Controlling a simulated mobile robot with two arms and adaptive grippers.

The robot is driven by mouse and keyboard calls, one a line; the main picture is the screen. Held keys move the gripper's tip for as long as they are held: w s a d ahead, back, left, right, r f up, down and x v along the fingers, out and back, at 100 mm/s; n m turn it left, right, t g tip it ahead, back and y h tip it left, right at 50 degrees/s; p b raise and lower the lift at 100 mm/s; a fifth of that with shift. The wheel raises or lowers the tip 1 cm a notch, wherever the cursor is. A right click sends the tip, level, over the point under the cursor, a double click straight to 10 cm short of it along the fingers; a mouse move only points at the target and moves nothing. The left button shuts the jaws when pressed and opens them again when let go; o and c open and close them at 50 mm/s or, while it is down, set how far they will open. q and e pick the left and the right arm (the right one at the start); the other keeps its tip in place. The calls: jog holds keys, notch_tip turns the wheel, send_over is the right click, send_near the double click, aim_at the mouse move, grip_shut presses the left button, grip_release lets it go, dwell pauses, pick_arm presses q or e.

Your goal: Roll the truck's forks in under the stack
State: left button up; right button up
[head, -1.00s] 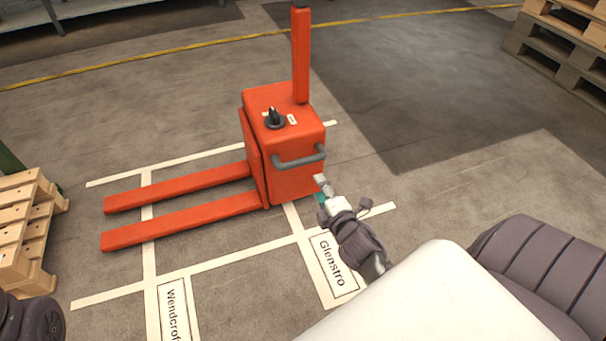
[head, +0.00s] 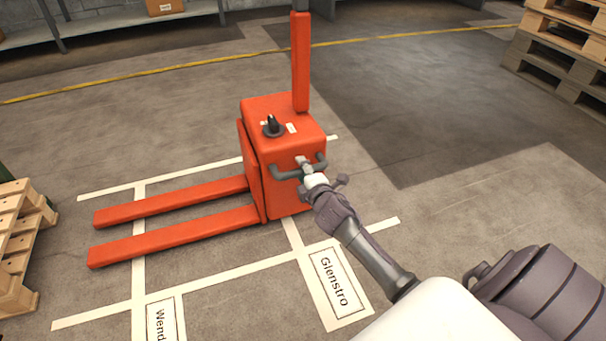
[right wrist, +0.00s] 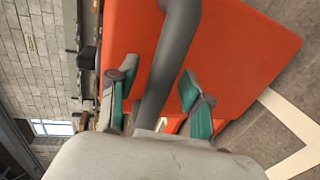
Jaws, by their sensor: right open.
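The orange truck (head: 290,135) stands on the marked floor, its two forks (head: 175,235) low and pointing left. A grey bar handle (head: 285,174) sticks out from its body. My right gripper (head: 304,163) is at this handle. In the right wrist view the gripper's green-padded fingers (right wrist: 155,95) stand apart, one on each side of the handle bar (right wrist: 172,60), with gaps showing. A stack of wooden pallets (head: 20,235) stands at the left edge, beyond the fork tips and clear of them. My left gripper is not in view.
White floor lines and the labels "Glenstro" (head: 335,285) and "Wend…" (head: 160,325) lie near the truck. More pallets (head: 560,50) stand at the upper right. A shelf (head: 110,25) with a box runs along the back. Floor behind the truck is clear.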

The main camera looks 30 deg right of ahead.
grip_shut()
jog(key=shift+a, duration=0.1)
dwell(0.4)
